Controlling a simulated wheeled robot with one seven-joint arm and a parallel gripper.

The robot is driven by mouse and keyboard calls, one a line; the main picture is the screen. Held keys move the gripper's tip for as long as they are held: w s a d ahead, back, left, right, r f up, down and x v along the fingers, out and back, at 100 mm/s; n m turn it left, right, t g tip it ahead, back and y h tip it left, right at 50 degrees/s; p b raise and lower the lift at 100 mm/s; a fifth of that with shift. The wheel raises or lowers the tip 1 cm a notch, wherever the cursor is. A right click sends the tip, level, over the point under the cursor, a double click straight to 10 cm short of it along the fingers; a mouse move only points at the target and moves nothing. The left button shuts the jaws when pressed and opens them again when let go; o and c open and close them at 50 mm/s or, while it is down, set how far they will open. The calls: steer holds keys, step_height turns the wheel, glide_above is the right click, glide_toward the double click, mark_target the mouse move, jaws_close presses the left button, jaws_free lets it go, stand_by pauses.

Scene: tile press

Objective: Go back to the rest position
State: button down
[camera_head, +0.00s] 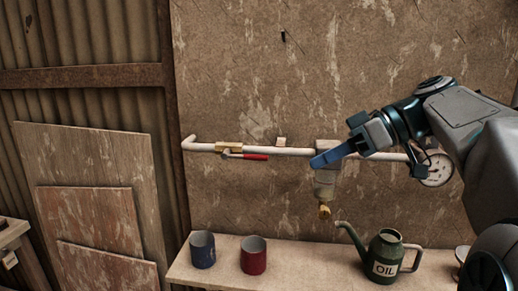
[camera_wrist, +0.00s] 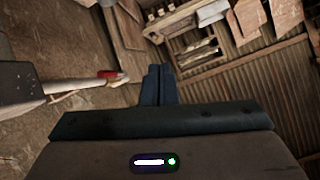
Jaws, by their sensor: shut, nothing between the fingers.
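My gripper (camera_head: 318,160) is in front of the wall pipe, in the right half of the head view, with its blue fingers pointing left. The fingers are shut with nothing between them. In the wrist view the shut fingers (camera_wrist: 159,80) show dark at the middle. A white pipe (camera_head: 200,147) with a brass valve (camera_head: 229,147) and a red-handled lever (camera_head: 253,157) runs along the wall. The lever lies nearly along the pipe. My fingers cover part of the pipe and the top of a grey fitting (camera_head: 325,187) with a brass end. A pressure gauge (camera_head: 437,171) is partly behind my arm.
A bench (camera_head: 225,278) below holds a blue mug (camera_head: 202,250), a red mug (camera_head: 253,256) and a green oil can (camera_head: 384,257). Wooden panels (camera_head: 95,225) lean on the corrugated wall at left. The space left of my gripper looks open.

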steer(key=s+d+f+m+h, duration=0.1)
steer(key=s+f+m+h, duration=0.3)
steer(key=f, duration=0.4)
steer(key=s+d+f+m+t+h+p, duration=0.1)
steer(key=s+f+m+h, duration=0.3)
steer(key=f, duration=0.5)
steer(key=s+d+f+m+h+p, duration=0.1)
steer(key=s+f+m+h, duration=0.2)
steer(key=f, duration=0.6)
steer(key=shift+s+m+h, duration=0.4)
steer(key=shift+s+m, duration=0.4)
steer(key=shift+s, duration=0.35)
